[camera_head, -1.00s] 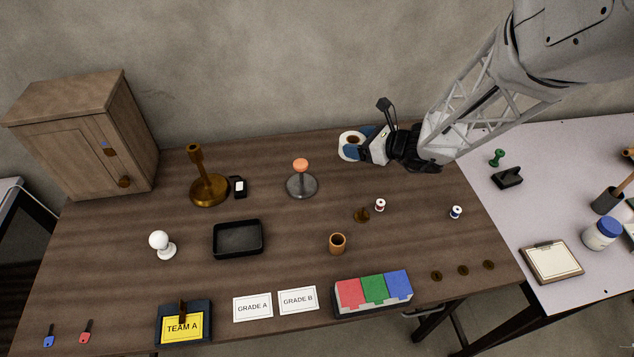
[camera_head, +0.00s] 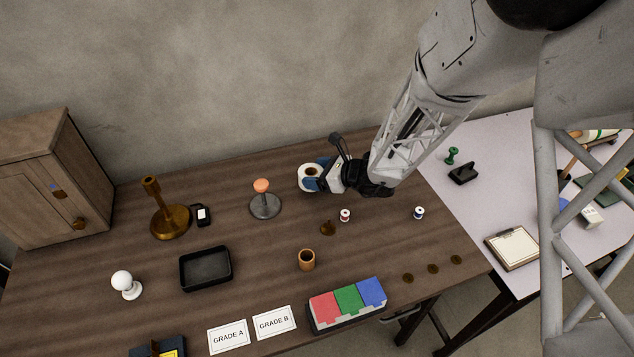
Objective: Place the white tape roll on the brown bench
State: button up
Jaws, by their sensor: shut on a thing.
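The white tape roll (camera_head: 303,184) has a brown core and shows at the tip of my gripper (camera_head: 318,178). My gripper has blue fingertips and is shut on the roll, over the back right part of the brown bench (camera_head: 245,240). The roll's hole faces up and toward the camera. I cannot tell whether the roll touches the bench top or hangs just above it. The fingers hide the right side of the roll.
A grey stand with an orange knob (camera_head: 262,186) is left of the roll. Small spools (camera_head: 345,215) and a brown cup (camera_head: 307,259) stand in front. A black tray (camera_head: 206,268) lies to the left. A pale table (camera_head: 500,190) adjoins at right.

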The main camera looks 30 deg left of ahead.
jog(key=shift+f, duration=1.85)
jog(key=shift+f, duration=0.1)
jog(key=o, duration=0.9)
jog(key=shift+v, duration=0.8)
jog(key=v, duration=1)
jog(key=shift+d, duration=0.2)
